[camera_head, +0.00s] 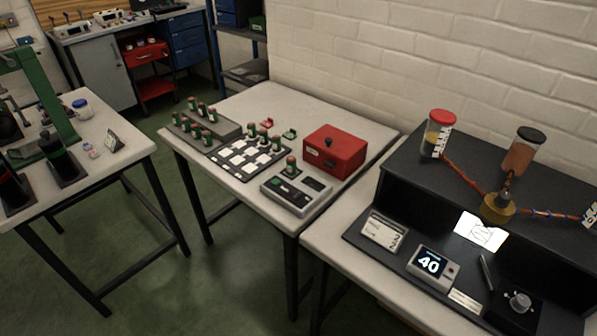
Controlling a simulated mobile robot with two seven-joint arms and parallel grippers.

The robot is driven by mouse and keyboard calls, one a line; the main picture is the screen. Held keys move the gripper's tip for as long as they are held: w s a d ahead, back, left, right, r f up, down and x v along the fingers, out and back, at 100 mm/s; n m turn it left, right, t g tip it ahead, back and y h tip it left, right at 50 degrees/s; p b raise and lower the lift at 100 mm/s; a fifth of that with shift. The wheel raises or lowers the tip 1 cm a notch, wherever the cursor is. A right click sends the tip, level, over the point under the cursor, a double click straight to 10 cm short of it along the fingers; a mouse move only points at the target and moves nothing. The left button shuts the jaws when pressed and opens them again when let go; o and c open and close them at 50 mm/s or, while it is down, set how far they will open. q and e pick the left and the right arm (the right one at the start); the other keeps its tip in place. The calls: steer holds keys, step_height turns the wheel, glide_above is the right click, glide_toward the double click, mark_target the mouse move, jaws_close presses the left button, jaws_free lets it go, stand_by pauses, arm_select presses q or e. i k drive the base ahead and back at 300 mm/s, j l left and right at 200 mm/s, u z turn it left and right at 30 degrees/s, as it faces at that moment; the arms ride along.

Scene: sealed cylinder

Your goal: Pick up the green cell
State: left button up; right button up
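Several small green cells with reddish-brown tops stand upright on the middle table (364,119). A group of them (212,114) stands in a dark grey rack (229,129) at the table's left. A few more (276,143) stand at the far edge of a dark board with white squares (240,157). One green cell (291,165) stands at the far edge of a grey tester-like box (297,196). I cannot tell which single cell the task means. Neither of my grippers is in view.
A red box (335,150) with a black knob stands behind the grey box. Small red and green pieces (289,133) lie nearby. A green press (45,95) stands on the left table.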

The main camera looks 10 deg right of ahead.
mark_target(290, 160)
steer(key=i+j+z, duration=0.15)
steer(key=z, duration=0.25)
steer(key=j+z, duration=0.4)
steer(key=i+j+z, duration=0.15)
steer(key=j, duration=0.25)
steer(key=i+j+z, duration=0.15)
steer(key=j, duration=0.25)
